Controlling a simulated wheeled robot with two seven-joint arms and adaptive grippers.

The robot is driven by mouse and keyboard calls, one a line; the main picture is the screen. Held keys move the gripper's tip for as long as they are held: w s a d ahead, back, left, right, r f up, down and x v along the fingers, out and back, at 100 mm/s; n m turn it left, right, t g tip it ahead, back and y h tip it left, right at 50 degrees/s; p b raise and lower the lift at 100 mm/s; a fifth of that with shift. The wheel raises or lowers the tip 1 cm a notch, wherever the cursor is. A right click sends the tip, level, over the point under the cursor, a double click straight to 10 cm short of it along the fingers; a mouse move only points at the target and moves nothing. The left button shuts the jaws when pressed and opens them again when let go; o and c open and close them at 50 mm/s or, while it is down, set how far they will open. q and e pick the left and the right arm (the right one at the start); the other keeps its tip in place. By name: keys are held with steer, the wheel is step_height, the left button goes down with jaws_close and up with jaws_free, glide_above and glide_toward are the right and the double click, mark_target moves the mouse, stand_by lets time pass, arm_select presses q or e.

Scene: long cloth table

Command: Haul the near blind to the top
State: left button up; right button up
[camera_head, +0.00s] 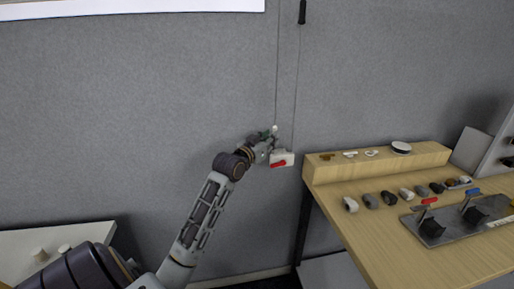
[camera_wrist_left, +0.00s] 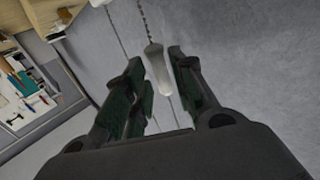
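Two thin cords hang down the grey wall. The left cord (camera_head: 278,75) ends in a small pale pull (camera_head: 275,128), which shows larger as a white tapered pull (camera_wrist_left: 157,65) on a beaded cord in the left wrist view. My left gripper (camera_head: 271,135) is at this pull. Its two dark fingers stand apart, one on each side of the pull, with gaps visible; I cannot tell whether either touches it. A white-edged panel (camera_head: 130,9) crosses the top left; I cannot tell if it is the blind. My right gripper is not in view.
A white wall fitting with a red lever (camera_head: 279,164) sits just below my left gripper. A black handle (camera_head: 302,12) hangs higher up.

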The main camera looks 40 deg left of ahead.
arm_select(q)
steer(key=s+d, duration=0.1)
steer(key=s, duration=0.7)
steer(key=shift+s+r, duration=0.2)
steer(key=shift+r, duration=0.05)
stand_by(0.6)
